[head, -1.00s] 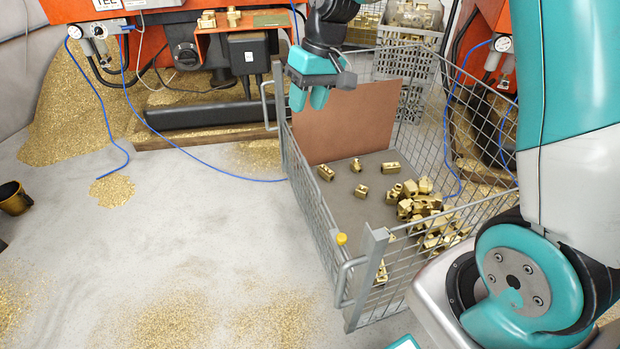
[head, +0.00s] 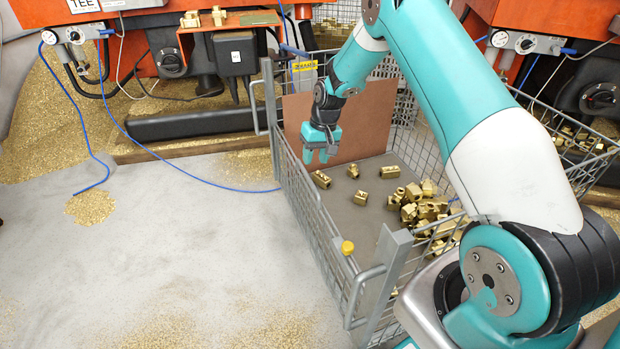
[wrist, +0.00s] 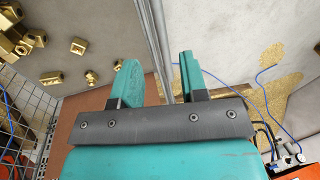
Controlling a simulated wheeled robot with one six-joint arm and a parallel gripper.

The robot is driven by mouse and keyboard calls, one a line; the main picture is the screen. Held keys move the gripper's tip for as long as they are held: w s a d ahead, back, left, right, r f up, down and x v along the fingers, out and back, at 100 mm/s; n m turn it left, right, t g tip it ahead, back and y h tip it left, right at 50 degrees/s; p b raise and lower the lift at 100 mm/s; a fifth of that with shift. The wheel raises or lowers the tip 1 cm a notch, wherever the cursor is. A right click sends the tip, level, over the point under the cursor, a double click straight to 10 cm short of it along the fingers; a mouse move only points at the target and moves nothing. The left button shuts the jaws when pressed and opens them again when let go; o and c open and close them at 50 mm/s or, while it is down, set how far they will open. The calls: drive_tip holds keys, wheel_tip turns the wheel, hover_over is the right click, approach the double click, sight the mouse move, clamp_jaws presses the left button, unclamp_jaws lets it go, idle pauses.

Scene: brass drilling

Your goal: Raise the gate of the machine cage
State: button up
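The wire-mesh cage (head: 320,232) has a low mesh side on the left, which I take for the gate, with a top rail, bar handles and a yellow knob (head: 347,247). Whether this side is latched cannot be told. My gripper (head: 317,157) points down near the far end of that side, in front of a brown board (head: 362,125). In the wrist view, my gripper (wrist: 158,80) is open, its two teal fingers apart. A grey metal rail (wrist: 158,45) runs between the fingers in the picture; contact is not visible.
Several brass fittings (head: 428,205) lie on the cage floor, mostly to the right. Orange machines stand behind (head: 130,60) and at the right (head: 575,60). A blue hose (head: 155,143) crosses the floor to the cage. The concrete floor left of the cage (head: 190,240) is mostly clear.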

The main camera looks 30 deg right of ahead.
drive_tip(key=f, duration=0.2)
drive_tip(key=a+f, duration=0.1)
drive_tip(key=f, duration=0.1)
drive_tip(key=f+b, duration=0.1)
drive_tip(key=f, duration=0.1)
drive_tip(key=shift+w+a+f, duration=0.1)
drive_tip(key=shift+a+f, duration=0.15)
drive_tip(key=shift+f, duration=0.1)
clamp_jaws()
